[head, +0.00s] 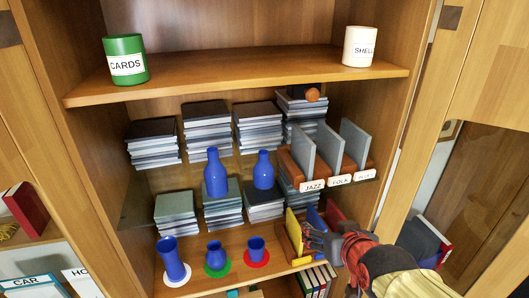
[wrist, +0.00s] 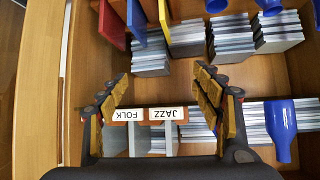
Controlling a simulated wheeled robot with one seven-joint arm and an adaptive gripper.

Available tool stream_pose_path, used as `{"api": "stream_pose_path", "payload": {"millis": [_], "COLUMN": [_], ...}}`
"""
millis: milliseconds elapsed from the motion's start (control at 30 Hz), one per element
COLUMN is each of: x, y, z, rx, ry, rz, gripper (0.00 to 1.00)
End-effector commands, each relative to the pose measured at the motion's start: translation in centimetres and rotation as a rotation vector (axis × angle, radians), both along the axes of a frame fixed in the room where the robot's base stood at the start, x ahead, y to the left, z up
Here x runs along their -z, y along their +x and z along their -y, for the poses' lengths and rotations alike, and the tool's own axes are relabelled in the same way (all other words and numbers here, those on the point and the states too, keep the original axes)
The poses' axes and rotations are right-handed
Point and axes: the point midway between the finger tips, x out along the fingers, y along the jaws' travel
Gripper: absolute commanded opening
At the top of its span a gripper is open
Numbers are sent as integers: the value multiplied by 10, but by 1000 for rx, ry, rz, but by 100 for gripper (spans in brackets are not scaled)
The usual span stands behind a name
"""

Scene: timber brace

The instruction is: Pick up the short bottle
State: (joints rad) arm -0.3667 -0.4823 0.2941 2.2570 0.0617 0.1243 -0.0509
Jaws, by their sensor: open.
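Two blue bottles stand upright on the glass middle shelf in the head view. The right one (head: 264,172) looks slightly shorter than the left one (head: 215,176). One blue bottle also shows at the right edge of the wrist view (wrist: 281,132), outside my jaws. My gripper (head: 313,240) is at the lower right of the shelves, below the record holder and to the right of the bottles. In the wrist view my gripper (wrist: 162,78) is open, with nothing between its fingers.
Blue vases (head: 172,260) stand on coloured coasters on the lower shelf. A record holder labelled JAZZ and FOLK (head: 313,186) is right of the bottles. Coloured dividers (head: 294,231) are close to my gripper. Stacks of cases (head: 209,128) fill the back. The upper shelf (head: 240,75) holds two canisters.

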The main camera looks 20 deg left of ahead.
Motion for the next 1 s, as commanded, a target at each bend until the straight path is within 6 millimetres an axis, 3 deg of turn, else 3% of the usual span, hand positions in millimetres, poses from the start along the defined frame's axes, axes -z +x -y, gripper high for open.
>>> {"api": "stream_pose_path", "payload": {"millis": [33, 200, 400, 1000], "x": [-23, -63, -88, -80], "y": [9, 32, 41, 71], "z": [-22, -86, -133, -163], "rx": [-33, -113, -168, -181], "ry": [10, 56, 97, 109], "rz": [26, 140, 225, 248], "gripper": [65, 65, 65, 65]}}
